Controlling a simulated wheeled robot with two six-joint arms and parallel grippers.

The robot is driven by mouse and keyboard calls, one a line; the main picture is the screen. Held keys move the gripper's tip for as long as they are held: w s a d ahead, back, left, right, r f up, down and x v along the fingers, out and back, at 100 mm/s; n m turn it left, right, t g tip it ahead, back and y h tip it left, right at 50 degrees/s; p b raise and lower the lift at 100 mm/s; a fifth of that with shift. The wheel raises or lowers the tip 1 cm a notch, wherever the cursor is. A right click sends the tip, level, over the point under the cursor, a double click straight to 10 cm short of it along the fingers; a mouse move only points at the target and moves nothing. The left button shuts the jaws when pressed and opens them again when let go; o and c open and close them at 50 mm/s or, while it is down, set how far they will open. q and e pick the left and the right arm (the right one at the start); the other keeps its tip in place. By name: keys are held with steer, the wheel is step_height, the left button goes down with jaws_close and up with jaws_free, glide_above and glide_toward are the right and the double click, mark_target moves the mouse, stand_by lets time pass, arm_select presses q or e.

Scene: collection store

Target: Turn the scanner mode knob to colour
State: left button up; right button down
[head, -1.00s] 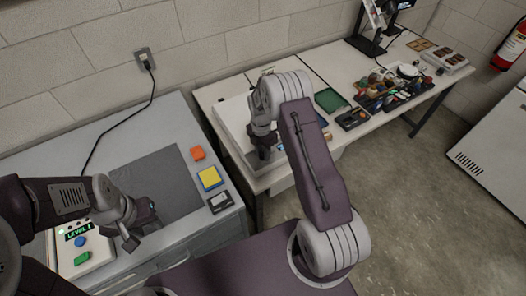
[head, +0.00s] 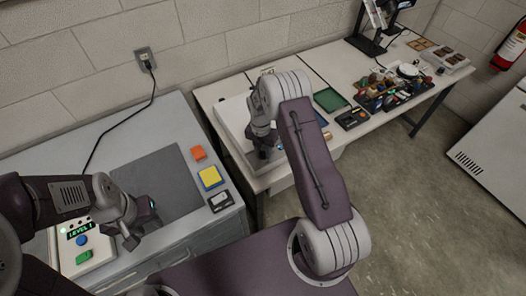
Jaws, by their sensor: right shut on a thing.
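The scanner, a white flat box (head: 235,118), sits at the left end of the long white table. My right gripper (head: 264,153) points down at its front right part and is shut on the scanner mode knob. The knob itself is hidden behind the fingers and wrist, so its pointer and labels cannot be read. My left gripper (head: 132,239) hangs over the grey bench beside a white device; its fingers are too small and dark to tell their opening.
The white device with a green "LEVEL 1" display (head: 77,230) has blue and green buttons. An orange block (head: 198,152), a yellow block (head: 210,177) and a dark-and-white item (head: 221,201) lie on the bench. A green tray (head: 330,99) and cluttered dark tray (head: 392,92) stand right of the scanner.

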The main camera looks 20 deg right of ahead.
mark_target(262, 151)
steer(key=shift+w+r, duration=0.15)
steer(key=shift+w, duration=0.05)
steer(key=c, duration=1.1)
jaws_free()
steer(key=shift+s, duration=0.1)
step_height(262, 151, up, 9)
steer(key=shift+a+f+b, duration=0.1)
steer(key=shift+a+b, duration=0.05)
steer(key=shift+b, duration=0.3)
